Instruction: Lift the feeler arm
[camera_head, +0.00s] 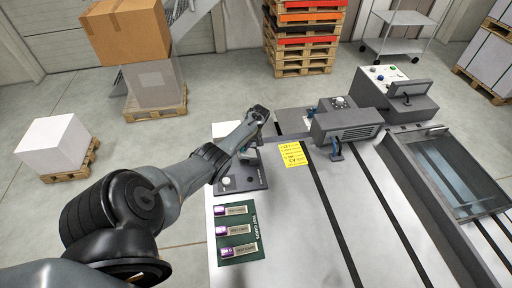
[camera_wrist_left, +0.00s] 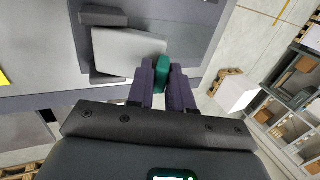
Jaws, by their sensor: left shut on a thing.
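My left arm reaches from the lower left in the head view to a small station at the table's left back edge. My left gripper (camera_head: 259,113) is there, its jaws small and dark. In the left wrist view the two purple-grey fingers (camera_wrist_left: 162,88) are shut on a teal tab (camera_wrist_left: 163,69). The tab stands beside a light grey plate (camera_wrist_left: 127,52), seemingly the feeler arm, set against a dark grey bracket (camera_wrist_left: 98,18). Whether plate and tab are joined is not clear. In the head view the gripper and arm hide most of this spot. My right gripper is in neither view.
A yellow note (camera_head: 292,154) and a green card board (camera_head: 240,246) lie on the table. Dark rails cross the pale tabletop.

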